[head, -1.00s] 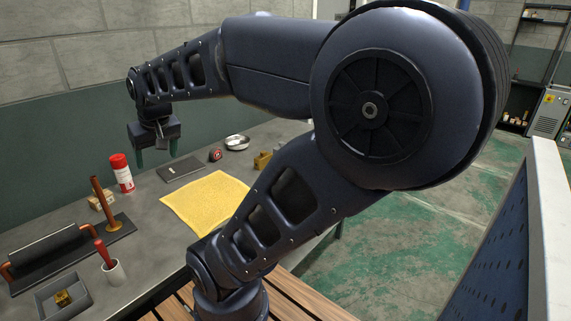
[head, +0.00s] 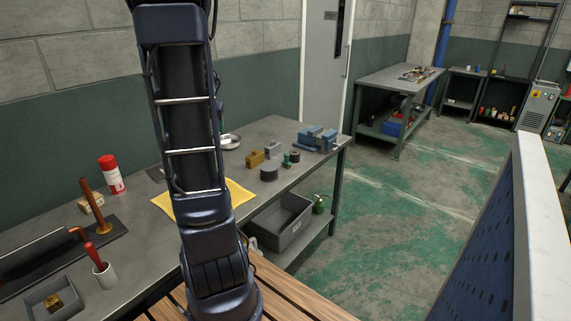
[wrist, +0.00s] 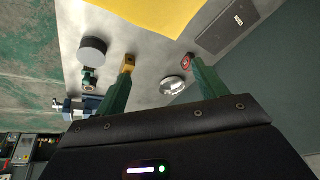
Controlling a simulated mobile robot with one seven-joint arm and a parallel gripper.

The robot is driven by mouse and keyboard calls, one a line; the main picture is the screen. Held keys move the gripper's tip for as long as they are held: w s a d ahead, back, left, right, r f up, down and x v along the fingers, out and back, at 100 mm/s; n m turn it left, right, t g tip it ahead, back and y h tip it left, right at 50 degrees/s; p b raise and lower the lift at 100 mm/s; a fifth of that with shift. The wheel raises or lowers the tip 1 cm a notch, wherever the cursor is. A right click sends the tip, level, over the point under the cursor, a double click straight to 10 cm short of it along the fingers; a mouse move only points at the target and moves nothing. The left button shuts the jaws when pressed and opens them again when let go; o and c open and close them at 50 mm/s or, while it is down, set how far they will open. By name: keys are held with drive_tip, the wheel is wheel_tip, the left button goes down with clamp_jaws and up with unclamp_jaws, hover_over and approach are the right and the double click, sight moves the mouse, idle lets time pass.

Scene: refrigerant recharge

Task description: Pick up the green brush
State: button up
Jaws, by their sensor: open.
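I cannot clearly make out a green brush. A small green object (head: 287,160) stands on the workbench among small parts near its far end; it is too small to tell whether it is the brush. It also seems to show in the wrist view (wrist: 90,75), beside a grey cylinder. My gripper (wrist: 160,68) is open and empty, its two green fingers apart above the bench. In the head view my own arm hides it.
The workbench (head: 262,135) holds a grey cylinder (head: 269,173), a brass block (head: 255,158), a blue vise (head: 318,138), a yellow cloth (head: 238,194) and a red-and-white can (head: 111,174). A red-handled tool (head: 90,247) stands in a white cup (head: 106,275). A grey bin (head: 280,227) and green bottle (head: 319,204) sit below.

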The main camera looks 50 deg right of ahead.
drive_tip(key=s+d+f+m, duration=0.1)
drive_tip(key=d+f, duration=0.2)
drive_tip(key=d, duration=0.3)
drive_tip(key=s+d+f+m+g+h, duration=0.1)
drive_tip(key=d+f, duration=0.2)
drive_tip(key=d, duration=0.3)
drive_tip(key=s+d+f+m, duration=0.1)
drive_tip(key=d+f+m, duration=0.15)
drive_tip(key=d, duration=0.35)
drive_tip(key=m+g+h, duration=0.1)
drive_tip(key=m+g, duration=0.1)
approach(286, 158)
drive_tip(key=f, duration=0.1)
drive_tip(key=x, duration=0.6)
drive_tip(key=shift+w+d+r, duration=0.15)
drive_tip(key=shift+w, duration=0.2)
drive_tip(key=shift+d+x, duration=0.2)
drive_tip(key=shift+x, duration=2.45)
drive_tip(key=shift+r, duration=0.15)
drive_tip(key=c, duration=1.1)
drive_tip(key=shift+r, duration=0.1)
